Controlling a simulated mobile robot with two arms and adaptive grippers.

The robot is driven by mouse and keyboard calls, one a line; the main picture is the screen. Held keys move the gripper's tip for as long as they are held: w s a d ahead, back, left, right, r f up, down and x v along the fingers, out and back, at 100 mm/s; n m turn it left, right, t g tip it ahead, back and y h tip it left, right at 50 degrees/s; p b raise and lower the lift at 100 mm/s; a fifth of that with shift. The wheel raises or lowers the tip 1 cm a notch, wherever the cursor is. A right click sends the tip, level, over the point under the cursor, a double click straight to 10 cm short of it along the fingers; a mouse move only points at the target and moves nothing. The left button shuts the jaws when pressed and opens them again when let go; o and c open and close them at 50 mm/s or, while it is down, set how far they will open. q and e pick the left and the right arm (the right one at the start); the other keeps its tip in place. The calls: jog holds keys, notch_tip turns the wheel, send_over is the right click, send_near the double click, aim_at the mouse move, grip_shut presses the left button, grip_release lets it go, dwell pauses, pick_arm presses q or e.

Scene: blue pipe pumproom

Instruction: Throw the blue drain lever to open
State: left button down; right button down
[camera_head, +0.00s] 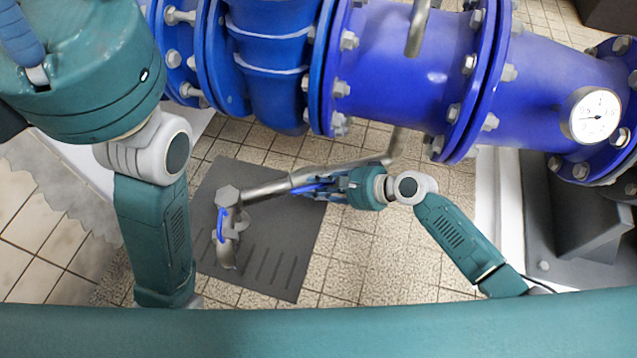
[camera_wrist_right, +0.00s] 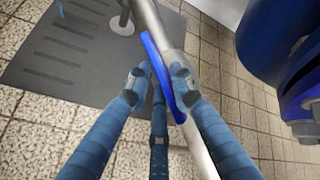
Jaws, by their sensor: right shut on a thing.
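The blue drain lever (camera_wrist_right: 163,72) is a flat blue strip lying along a grey metal pipe (camera_wrist_right: 198,150) in the right wrist view. My right gripper (camera_wrist_right: 160,85) is shut on the lever, with one fingertip on each side of it. In the head view my right gripper (camera_head: 325,187) reaches the pipe (camera_head: 268,188) from the right and covers most of the lever.
A second small blue part (camera_head: 220,224) sits on the pipe's downturned end. A dark grey mat (camera_head: 275,262) lies below on the tiled floor. Large blue flanged pipes (camera_head: 400,60) with a round gauge (camera_head: 594,115) run behind. Tiled floor is clear around my right forearm.

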jog(key=shift+a+r, duration=0.1)
dwell(0.4)
jog(key=c, duration=1.7)
grip_release()
jog(key=shift+o, duration=0.2)
jog(key=v, duration=1.2)
jog(key=shift+w, duration=0.1)
